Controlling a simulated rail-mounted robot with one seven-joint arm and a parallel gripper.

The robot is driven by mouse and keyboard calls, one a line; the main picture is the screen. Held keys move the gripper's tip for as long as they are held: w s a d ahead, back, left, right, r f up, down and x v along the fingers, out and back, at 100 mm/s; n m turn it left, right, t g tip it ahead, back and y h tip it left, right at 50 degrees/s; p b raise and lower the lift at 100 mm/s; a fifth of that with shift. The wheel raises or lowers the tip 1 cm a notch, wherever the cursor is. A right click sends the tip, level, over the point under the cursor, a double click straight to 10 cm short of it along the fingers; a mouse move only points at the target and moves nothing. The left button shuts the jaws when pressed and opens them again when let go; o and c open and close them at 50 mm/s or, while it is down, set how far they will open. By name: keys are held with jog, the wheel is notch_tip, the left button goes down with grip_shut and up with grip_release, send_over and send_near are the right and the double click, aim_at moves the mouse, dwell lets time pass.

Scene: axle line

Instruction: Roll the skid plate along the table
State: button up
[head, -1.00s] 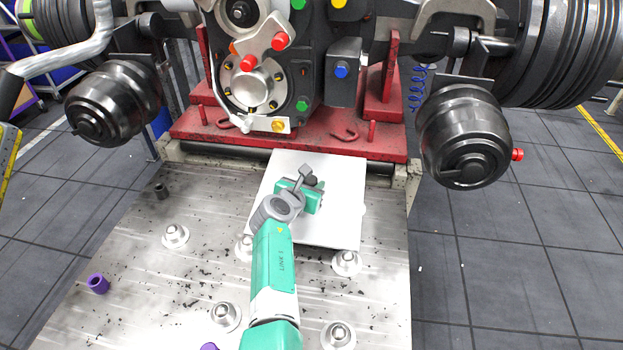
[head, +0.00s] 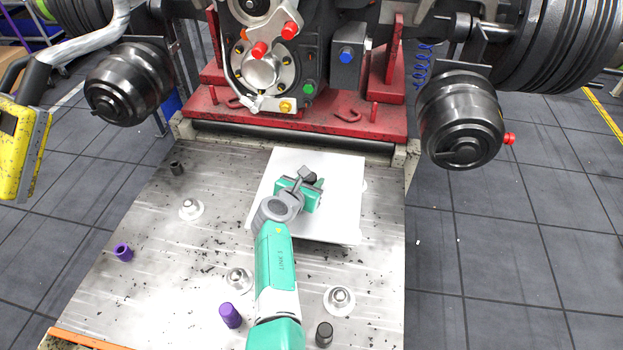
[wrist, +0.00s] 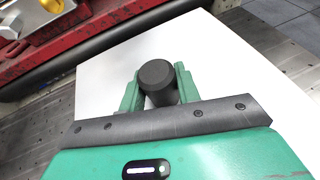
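The skid plate (head: 343,195) is a flat white square plate lying on the metal table (head: 190,275), slightly turned, a little short of the red fixture base. It fills the middle of the wrist view (wrist: 235,75). A dark round knob (wrist: 158,74) stands up from the plate. My gripper (head: 308,180) is over the plate's middle. In the wrist view, its two green fingers (wrist: 159,88) are shut on the knob, one on each side. The lower part of the knob is hidden by the gripper body.
Ball casters (head: 340,299) rise from the table nearer me. Purple sleeves (head: 230,315) and dark sleeves (head: 324,334) stand among them. The red fixture base (head: 330,116) closes off the far end. A black cylinder (head: 461,130) hangs beyond the right edge.

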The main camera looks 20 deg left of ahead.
jog(key=o, duration=0.5)
jog(key=shift+s+a+f, duration=0.15)
jog(key=shift+s+a, duration=0.05)
jog(key=shift+c, duration=0.2)
jog(key=shift+w+d, duration=0.1)
jog(key=shift+r, duration=0.2)
jog(key=p+v, duration=0.6)
jog(key=shift+s+r+p, duration=0.25)
jog(key=shift+s+p, duration=0.05)
jog(key=shift+p, duration=0.1)
jog(key=shift+s, duration=0.55)
